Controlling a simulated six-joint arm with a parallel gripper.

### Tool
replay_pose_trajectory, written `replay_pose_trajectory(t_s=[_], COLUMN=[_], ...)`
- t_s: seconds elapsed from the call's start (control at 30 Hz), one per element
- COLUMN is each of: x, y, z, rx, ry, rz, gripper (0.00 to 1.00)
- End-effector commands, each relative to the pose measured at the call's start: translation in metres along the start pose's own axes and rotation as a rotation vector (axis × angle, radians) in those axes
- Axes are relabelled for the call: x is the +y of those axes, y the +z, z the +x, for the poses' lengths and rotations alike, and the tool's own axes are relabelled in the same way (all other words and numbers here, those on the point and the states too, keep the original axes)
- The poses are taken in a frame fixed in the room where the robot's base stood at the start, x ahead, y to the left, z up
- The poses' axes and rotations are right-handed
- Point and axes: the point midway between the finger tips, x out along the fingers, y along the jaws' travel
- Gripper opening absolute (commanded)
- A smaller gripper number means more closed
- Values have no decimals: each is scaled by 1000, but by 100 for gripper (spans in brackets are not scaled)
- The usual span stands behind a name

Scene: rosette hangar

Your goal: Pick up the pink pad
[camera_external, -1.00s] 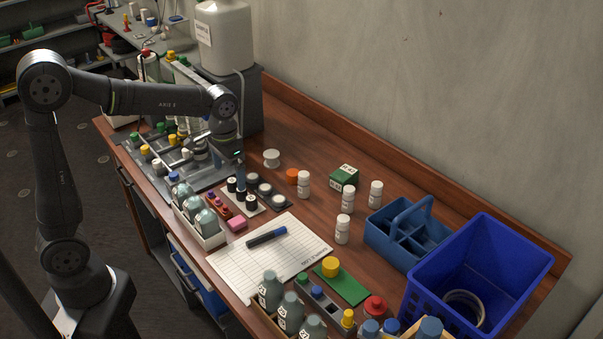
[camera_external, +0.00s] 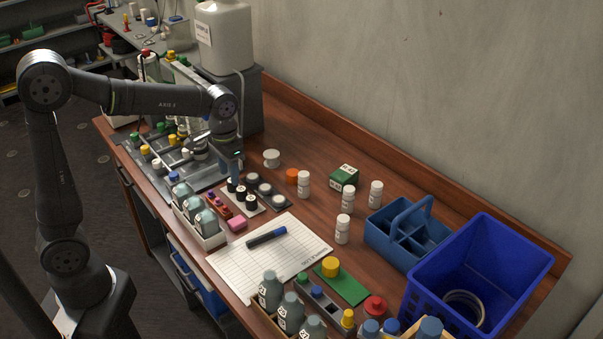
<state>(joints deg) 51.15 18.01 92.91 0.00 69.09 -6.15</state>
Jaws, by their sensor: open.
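The pink pad (camera_external: 237,223) is a small block lying on the wooden bench, next to the red holder and just off the upper left corner of the white sheet. My gripper (camera_external: 236,176) points down above the black-capped vials, behind the pad and apart from it. Its jaws are open, and nothing shows between them. The fingertips are small and partly merge with the vials behind them.
A marker (camera_external: 266,237) lies on the white sheet (camera_external: 245,270). White bottles (camera_external: 342,229) and a blue caddy (camera_external: 402,257) stand to the right.

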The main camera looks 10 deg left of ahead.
Motion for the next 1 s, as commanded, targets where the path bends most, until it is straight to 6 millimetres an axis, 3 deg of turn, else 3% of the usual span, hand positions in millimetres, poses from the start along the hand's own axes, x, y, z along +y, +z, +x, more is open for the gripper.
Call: replay_pose_trajectory(t_s=[0.37,0.8,1.0], x=[5,5,5], y=[-10,-9,-10], z=[14,105,126], rx=[-1,-4,-1], ry=[0,0,0], rz=[0,0,0], gripper=[44,44,44])
